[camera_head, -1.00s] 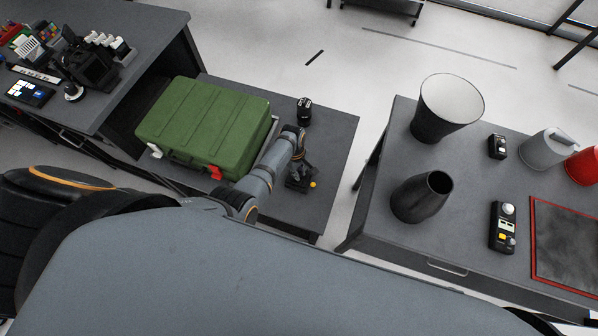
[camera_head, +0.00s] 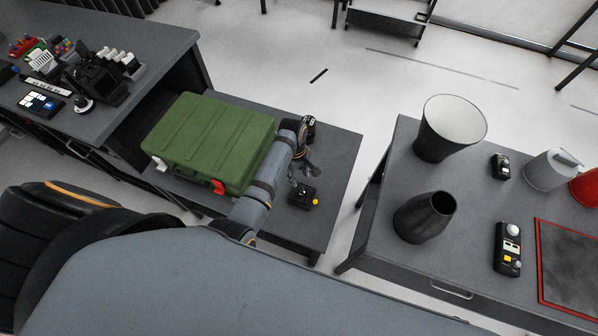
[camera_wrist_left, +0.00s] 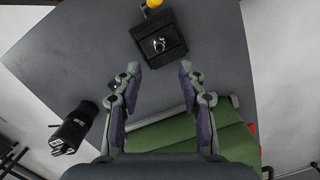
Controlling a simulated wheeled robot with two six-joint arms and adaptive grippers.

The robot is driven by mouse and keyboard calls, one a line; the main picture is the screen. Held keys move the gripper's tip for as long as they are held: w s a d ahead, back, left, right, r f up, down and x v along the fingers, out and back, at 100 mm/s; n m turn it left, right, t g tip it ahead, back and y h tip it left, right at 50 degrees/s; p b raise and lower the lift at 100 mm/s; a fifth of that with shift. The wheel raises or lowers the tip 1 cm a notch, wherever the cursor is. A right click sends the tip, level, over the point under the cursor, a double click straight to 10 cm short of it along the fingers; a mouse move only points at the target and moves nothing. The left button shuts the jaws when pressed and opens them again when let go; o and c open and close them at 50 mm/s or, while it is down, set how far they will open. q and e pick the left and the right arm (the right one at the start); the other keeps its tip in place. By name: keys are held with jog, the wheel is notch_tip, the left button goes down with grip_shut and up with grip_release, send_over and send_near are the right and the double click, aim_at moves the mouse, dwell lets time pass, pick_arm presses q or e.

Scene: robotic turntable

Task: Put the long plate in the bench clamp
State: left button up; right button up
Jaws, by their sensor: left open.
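No long plate can be made out in either view. A black block with a yellow knob (camera_head: 303,195) sits on the low grey table; I cannot tell if it is the bench clamp. It also shows in the left wrist view (camera_wrist_left: 158,38), with small shiny metal parts on top. My left gripper (camera_head: 310,168) is above this table, between the block and a black cylinder. In the left wrist view my left gripper (camera_wrist_left: 160,72) is open and empty, its fingers apart, with the block beyond the fingertips. My right gripper is not in view.
A green case (camera_head: 210,142) lies beside my left arm. The black cylinder (camera_wrist_left: 75,128) stands near the table's far edge. A right-hand table (camera_head: 465,200) holds a dark vase (camera_head: 425,215), a tall pot (camera_head: 448,130) and a red-rimmed mat (camera_head: 538,262). A cluttered bench (camera_head: 165,45) stands left.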

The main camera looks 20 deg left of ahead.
pick_arm(q)
notch_tip(320, 180, up, 2)
jog(key=shift+w+a+r, duration=0.1)
dwell(0.8)
